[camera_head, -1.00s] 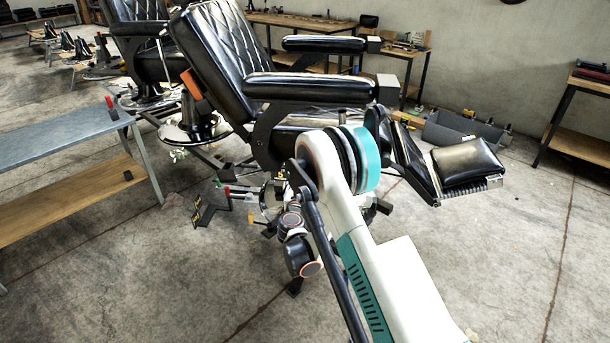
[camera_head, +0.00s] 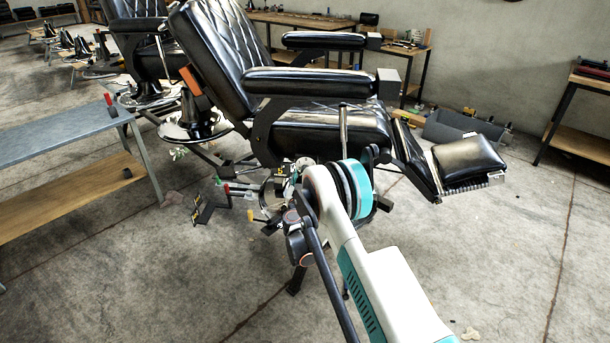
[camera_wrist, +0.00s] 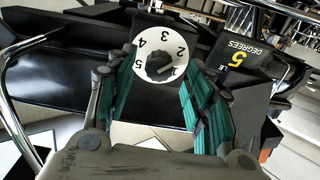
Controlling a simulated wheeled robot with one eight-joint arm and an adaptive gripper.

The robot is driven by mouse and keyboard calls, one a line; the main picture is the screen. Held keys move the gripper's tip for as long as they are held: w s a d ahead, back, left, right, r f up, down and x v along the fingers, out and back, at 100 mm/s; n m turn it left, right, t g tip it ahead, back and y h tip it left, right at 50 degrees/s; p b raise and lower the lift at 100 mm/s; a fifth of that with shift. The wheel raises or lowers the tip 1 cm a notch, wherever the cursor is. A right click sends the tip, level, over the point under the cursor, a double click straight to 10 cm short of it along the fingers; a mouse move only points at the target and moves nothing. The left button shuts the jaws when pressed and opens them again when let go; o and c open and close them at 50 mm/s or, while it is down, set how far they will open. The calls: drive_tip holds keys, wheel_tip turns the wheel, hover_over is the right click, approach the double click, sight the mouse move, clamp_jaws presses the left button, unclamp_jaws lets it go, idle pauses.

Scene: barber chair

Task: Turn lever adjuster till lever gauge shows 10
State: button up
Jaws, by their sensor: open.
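In the wrist view, a round white dial (camera_wrist: 143,47) with black numbers 1 to 5 faces me, with a dark knob (camera_wrist: 160,66) at its centre. My gripper (camera_wrist: 157,78) is open, its green-lined fingers to the left and right of the knob and apart from it. I cannot tell how near the fingertips are in depth.
A metal rod (camera_head: 343,125) stands upright beside the chair seat. A curved metal tube (camera_wrist: 12,110) runs along the left of the wrist view. A grey-topped bench (camera_head: 60,135) stands at left. The footrest (camera_head: 468,160) juts out right.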

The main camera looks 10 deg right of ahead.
drive_tip(key=shift+b+x, duration=0.5)
drive_tip(key=shift+x, duration=1.65)
drive_tip(key=c, duration=1.1)
